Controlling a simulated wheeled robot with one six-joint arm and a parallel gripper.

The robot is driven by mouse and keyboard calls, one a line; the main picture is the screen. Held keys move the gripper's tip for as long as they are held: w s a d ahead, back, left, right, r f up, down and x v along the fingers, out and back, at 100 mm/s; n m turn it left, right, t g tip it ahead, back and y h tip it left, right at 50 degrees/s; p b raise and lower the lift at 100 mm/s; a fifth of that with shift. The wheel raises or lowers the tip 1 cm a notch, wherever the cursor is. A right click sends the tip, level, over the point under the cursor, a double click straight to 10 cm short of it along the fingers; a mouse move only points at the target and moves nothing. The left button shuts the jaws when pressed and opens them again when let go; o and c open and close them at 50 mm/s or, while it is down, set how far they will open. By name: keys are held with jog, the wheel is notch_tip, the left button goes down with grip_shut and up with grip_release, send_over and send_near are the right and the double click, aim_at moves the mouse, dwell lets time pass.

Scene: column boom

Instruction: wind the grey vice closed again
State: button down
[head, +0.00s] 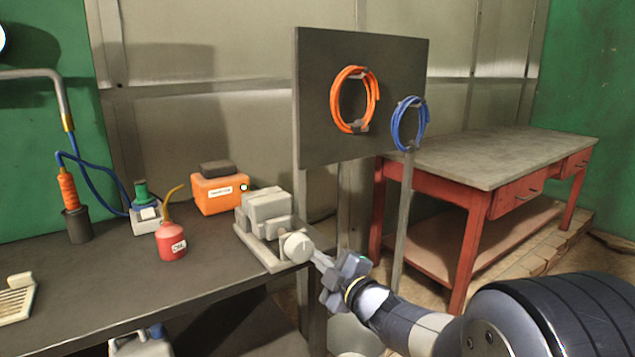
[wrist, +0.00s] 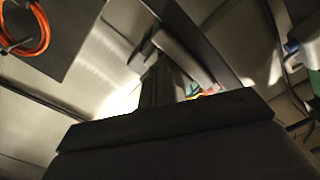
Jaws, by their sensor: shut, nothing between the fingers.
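The grey vice (head: 264,207) sits on the right end of the dark workbench. Its round pale knob (head: 297,247) faces the bench's front right edge. From this angle I cannot tell how wide the gap between its jaws is. My gripper (head: 317,257) is shut and empty, its tips close to the knob from the lower right. I cannot tell whether they touch it. The wrist view is mostly filled by dark shapes, and the knob cannot be made out there.
A red oil can (head: 171,241) and an orange box (head: 220,192) stand left of the vice. Behind is an upright dark board (head: 395,70) with an orange coil (head: 341,100) and a blue coil (head: 396,124). A red table (head: 480,160) stands at right.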

jog(key=v, duration=0.6)
jog(key=shift+d, duration=0.25)
jog(key=shift+w+f, duration=0.1)
